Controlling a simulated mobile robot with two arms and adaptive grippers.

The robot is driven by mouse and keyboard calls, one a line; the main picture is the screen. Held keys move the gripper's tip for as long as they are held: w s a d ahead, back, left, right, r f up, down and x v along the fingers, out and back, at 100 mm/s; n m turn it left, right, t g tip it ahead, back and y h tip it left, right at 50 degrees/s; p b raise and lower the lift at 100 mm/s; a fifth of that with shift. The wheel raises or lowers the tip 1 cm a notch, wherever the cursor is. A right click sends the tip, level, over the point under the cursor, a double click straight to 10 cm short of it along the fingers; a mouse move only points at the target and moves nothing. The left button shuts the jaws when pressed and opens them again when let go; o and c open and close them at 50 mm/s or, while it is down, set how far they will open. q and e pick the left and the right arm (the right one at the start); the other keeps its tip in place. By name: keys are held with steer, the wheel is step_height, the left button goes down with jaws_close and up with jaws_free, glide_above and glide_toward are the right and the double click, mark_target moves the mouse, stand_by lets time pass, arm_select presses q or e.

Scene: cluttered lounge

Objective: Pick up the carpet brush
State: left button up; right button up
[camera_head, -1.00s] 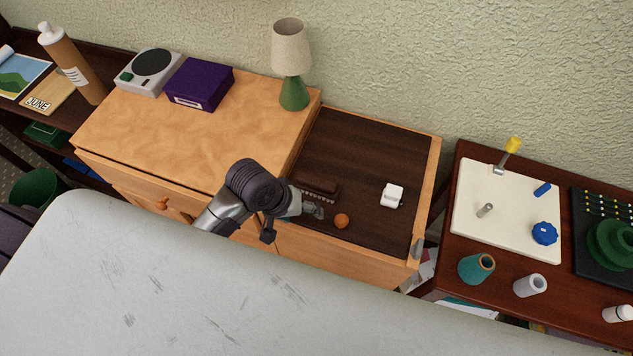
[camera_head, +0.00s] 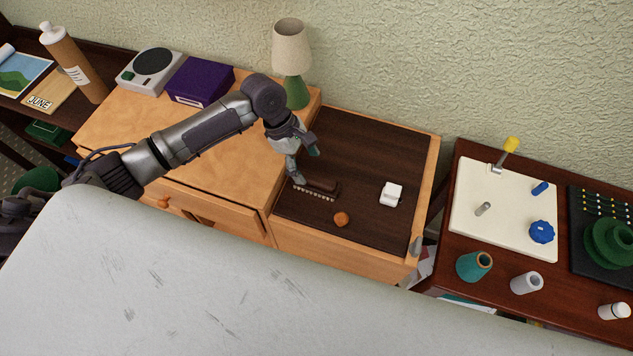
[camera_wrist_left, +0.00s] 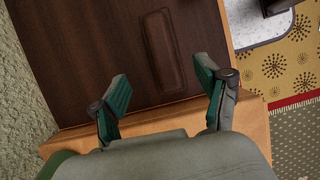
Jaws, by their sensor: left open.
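The carpet brush (camera_head: 322,187) is dark brown with pale bristles along its front edge. It lies on the dark brown top of the right-hand cabinet section (camera_head: 375,150). In the left wrist view the brush (camera_wrist_left: 163,50) is a long, low-contrast dark block beyond the fingers. My left gripper (camera_head: 306,165) is open and empty, above and just behind the brush's left end. In the left wrist view its green-padded fingers (camera_wrist_left: 162,82) are spread wide, with the brush lined up between them and no contact visible. My right gripper is not in view.
An orange ball (camera_head: 341,219) lies just in front of the brush, and a white object (camera_head: 391,194) sits to its right. A green lamp (camera_head: 293,70) and a purple box (camera_head: 199,82) stand on the lighter cabinet top. The back of the dark top is clear.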

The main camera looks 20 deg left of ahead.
mark_target(320, 180)
arm_select(q)
steer(key=x, duration=0.7)
steer(key=shift+s+d+f+p, duration=0.1)
steer(key=shift+s+p, duration=0.25)
steer(key=shift+p, duration=0.05)
steer(key=c, duration=1.3)
step_height(320, 180, up, 5)
steer(key=shift+f, duration=0.25)
steer(key=s+d+r, duration=0.6)
steer(key=s+d, duration=0.1)
steer(key=s, duration=0.2)
steer(key=shift+d+r, duration=0.2)
steer(key=shift+r, duration=0.15)
